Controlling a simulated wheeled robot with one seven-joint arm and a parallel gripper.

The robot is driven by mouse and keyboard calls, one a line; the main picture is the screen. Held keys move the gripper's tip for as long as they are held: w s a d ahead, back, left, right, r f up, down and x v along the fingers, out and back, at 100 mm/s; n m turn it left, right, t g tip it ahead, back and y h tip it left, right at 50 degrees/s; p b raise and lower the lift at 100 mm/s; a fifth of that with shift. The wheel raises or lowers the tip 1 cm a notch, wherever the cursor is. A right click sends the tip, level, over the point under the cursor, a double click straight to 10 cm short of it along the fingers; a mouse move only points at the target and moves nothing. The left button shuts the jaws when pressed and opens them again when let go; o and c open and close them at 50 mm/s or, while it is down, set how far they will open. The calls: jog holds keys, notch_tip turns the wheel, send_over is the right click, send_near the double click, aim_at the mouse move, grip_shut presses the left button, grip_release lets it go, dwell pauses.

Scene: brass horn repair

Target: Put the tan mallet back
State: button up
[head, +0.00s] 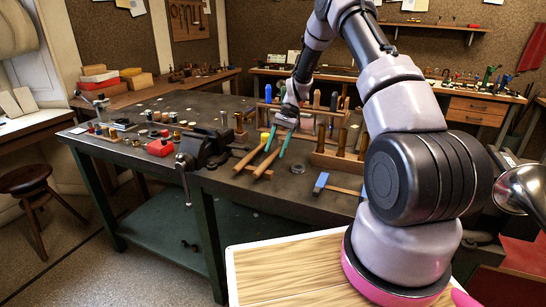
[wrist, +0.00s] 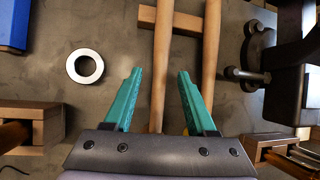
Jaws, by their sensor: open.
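Two mallets with tan wooden handles lie side by side on a low wooden rest (wrist: 184,22) on the bench. In the head view, one handle (head: 248,158) is on the left, with a yellow head (head: 265,137) at its far end. The other handle (head: 265,166) is on the right, and its head is hidden by my gripper. My gripper (head: 277,143) is open, its teal fingers pointing down over the mallets. In the wrist view, the left handle (wrist: 162,62) runs between the open fingers, and the right handle (wrist: 211,45) is outside them. I cannot tell whether the fingers touch anything.
A dark vise (head: 208,146) stands to the left; it also shows in the wrist view (wrist: 292,60). A wooden tool rack (head: 338,163) with upright handles stands behind and right. A metal ring (wrist: 85,66) and a blue-ended tool (head: 321,183) lie on the bench (head: 222,180).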

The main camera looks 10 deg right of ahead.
jog(key=v, duration=0.9)
jog(key=s+r+t+h, duration=0.1)
jog(key=s+r+t, duration=0.1)
jog(key=s+r, duration=0.45)
jog(key=s+r+n+t, duration=0.1)
jog(key=s+r, duration=0.2)
jog(key=r, duration=0.6)
jog(key=s+r+t+h, duration=0.15)
jog(key=s+r, duration=0.25)
jog(key=r, duration=0.4)
jog(key=s+r+t, duration=0.2)
jog(key=s+t, duration=0.1)
jog(key=s, duration=0.7)
jog(key=s+r+n+t, duration=0.1)
jog(key=s+r+t, duration=0.2)
jog(key=s, duration=0.7)
jog(key=shift+s+d+t+h, duration=0.2)
jog(key=shift+s+t+h, duration=0.15)
